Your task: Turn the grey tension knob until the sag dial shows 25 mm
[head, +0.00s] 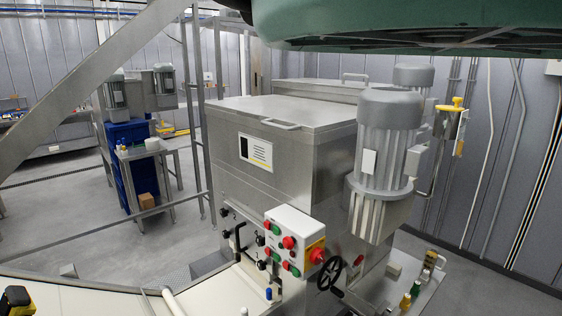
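I cannot make out a grey tension knob or a sag dial in the head view. The steel machine (262,190) in the middle carries a grey control box (291,226) with several red and green buttons and a larger red button on its right side. A black spoked handwheel (329,273) sits just below and right of the box. Several small black knobs (260,240) are on the machine's front, left of the box. No dial reading is visible. My gripper does not show in this view.
A pale belt or table surface (85,297) runs along the bottom left, with a black and yellow object (15,299) on its edge. Small bottles (414,289) stand on a shelf at lower right. A large green body overhangs the top right. Open floor (60,200) lies at left.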

